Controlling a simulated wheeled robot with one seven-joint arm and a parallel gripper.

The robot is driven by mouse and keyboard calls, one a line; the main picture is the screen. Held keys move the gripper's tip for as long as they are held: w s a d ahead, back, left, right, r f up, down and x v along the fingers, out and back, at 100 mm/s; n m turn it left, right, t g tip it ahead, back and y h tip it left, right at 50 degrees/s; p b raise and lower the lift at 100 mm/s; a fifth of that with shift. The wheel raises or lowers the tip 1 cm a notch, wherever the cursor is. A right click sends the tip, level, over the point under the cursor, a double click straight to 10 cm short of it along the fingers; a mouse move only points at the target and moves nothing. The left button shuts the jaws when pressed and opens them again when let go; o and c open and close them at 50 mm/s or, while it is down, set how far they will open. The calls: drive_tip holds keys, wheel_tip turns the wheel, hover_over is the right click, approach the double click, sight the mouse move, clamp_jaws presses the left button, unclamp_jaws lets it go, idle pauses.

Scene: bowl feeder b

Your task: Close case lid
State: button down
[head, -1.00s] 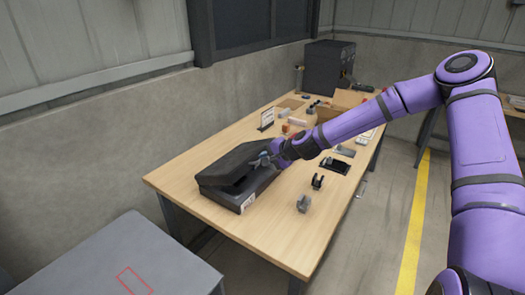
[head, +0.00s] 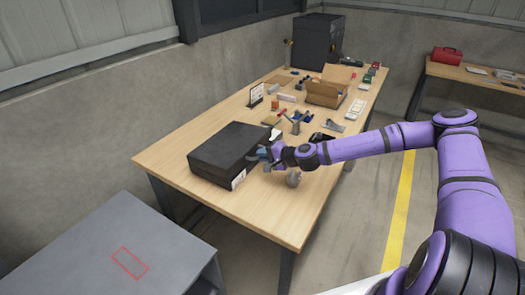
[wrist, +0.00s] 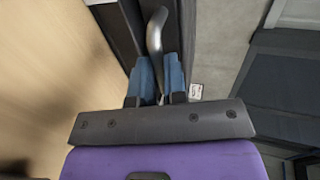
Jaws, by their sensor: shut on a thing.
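The black case (head: 220,150) sits on the near left part of the wooden table. Its lid (head: 238,140) lies down flat or nearly so on the base; any small gap is too small to tell. My gripper (head: 262,155) is at the right side of the case. In the wrist view the blue fingers (wrist: 160,80) are closed around a curved grey metal handle (wrist: 156,32) beside the dark case edge (wrist: 122,30). The handle's lower part is hidden between the fingers.
The wooden table (head: 165,155) has bare surface left of the case. A cardboard box (head: 325,94), a small sign (head: 256,95) and several small parts stand farther back. A grey clip-like part (head: 293,179) is near my gripper. A grey cabinet (head: 85,240) with a red outline stands at the front left.

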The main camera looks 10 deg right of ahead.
drive_tip(key=shift+f, duration=0.5)
drive_tip(key=c, duration=1.2)
unclamp_jaws()
drive_tip(key=shift+o, duration=0.2)
drive_tip(key=v, duration=1)
drive_tip(key=shift+s+d, duration=0.2)
drive_tip(key=shift+s, duration=0.1)
